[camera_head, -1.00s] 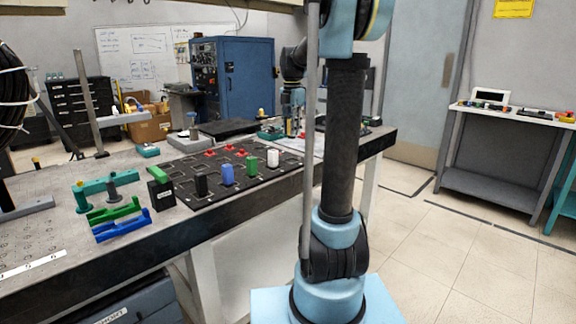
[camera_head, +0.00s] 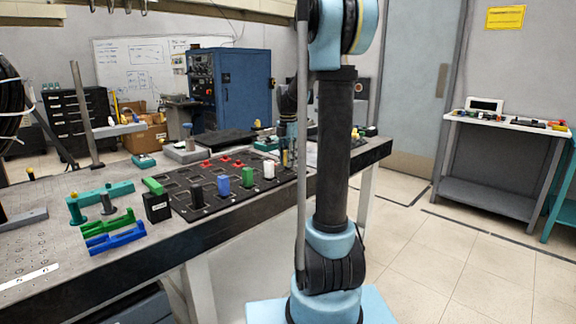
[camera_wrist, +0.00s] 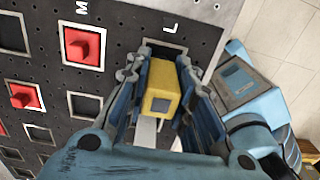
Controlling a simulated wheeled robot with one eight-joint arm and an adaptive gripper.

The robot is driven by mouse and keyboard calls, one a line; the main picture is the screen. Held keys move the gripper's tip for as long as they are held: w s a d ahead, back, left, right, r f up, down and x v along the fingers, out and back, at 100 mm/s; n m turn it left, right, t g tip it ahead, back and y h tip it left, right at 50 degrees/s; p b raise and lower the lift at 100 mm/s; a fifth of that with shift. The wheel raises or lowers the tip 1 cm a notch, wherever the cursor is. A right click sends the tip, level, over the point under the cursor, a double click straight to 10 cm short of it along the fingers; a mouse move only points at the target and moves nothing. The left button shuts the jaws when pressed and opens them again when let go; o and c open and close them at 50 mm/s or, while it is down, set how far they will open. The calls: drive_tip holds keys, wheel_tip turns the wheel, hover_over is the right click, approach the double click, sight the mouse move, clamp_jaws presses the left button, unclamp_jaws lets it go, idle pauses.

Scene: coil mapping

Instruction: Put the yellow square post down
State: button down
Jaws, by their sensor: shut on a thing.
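The yellow square post (camera_wrist: 161,85) is clasped between the two fingers of my gripper (camera_wrist: 160,92) in the wrist view. Its near end faces the camera; its far end points at the black socket board (camera_wrist: 122,18). The socket marked L (camera_wrist: 168,50) shows partly behind the post; I cannot tell whether the post's far end is inside it or above it. In the head view my gripper (camera_head: 287,155) is low over the right end of the board (camera_head: 238,198), beyond the white post (camera_head: 268,168). I cannot make out the yellow post there.
A red post (camera_wrist: 85,47) by mark M and another red post (camera_wrist: 26,95) stand left of my gripper. Blue (camera_head: 223,187), green (camera_head: 247,177) and black (camera_head: 196,195) posts line the board's front. Green and blue holders (camera_head: 113,241) lie to the left on the table.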

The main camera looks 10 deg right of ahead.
drive_tip(key=shift+f, duration=0.85)
drive_tip(key=c, duration=1.4)
unclamp_jaws()
drive_tip(key=shift+o, duration=0.2)
